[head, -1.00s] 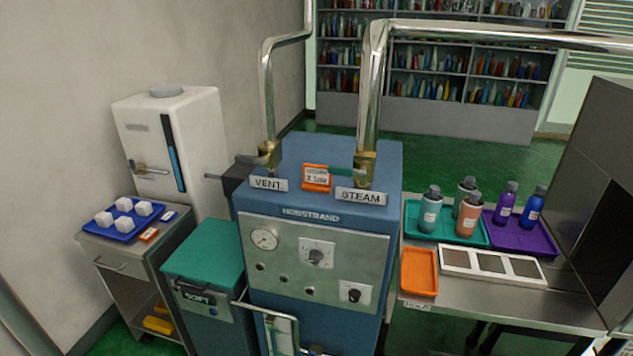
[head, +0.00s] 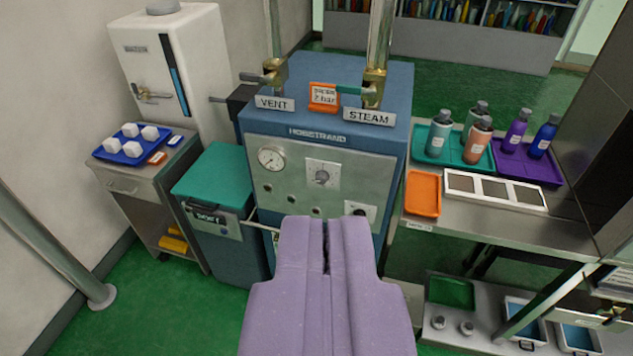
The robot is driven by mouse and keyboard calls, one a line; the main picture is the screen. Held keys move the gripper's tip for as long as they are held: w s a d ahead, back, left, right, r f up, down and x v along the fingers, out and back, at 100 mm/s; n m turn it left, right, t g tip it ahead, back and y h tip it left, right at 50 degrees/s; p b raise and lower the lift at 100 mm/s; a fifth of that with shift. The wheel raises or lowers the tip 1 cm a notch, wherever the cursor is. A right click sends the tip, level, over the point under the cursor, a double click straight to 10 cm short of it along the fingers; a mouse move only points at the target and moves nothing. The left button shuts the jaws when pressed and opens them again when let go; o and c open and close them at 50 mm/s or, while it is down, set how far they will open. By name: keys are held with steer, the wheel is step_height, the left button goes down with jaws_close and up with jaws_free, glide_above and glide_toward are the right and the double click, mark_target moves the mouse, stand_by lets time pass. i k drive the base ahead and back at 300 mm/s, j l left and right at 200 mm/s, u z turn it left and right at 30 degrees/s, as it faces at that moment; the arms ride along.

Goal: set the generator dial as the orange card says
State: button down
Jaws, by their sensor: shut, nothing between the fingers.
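The blue steam generator (head: 394,110) stands in the middle, with a grey front panel. A dial (head: 322,175) sits on a pale square plate at the panel's centre; its setting is too small to read. A round gauge (head: 270,158) is to its left, and a dark knob (head: 359,211) is lower right, partly hidden. The orange card (head: 323,96) stands on top between the VENT and STEAM labels; its second line seems to read "2 bar", but the print is blurred. My purple gripper (head: 326,226) is shut and empty, below the dial in the picture and apart from it.
Valve handles and vertical pipes rise from the generator's top. A teal-lidded bin (head: 212,178) and a cart with a blue tray (head: 137,150) are left. A steel bench right holds bottles on a teal tray (head: 432,155) and purple tray (head: 545,172), plus an orange tray (head: 423,192).

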mark_target(322, 176)
steer(key=i+l, duration=0.35)
steer(key=i+l+u, duration=0.1)
steer(key=i+l, duration=0.25)
steer(key=l, duration=0.15)
steer(key=i+l, duration=0.3)
steer(key=l, duration=0.2)
steer(key=j+u, duration=0.05)
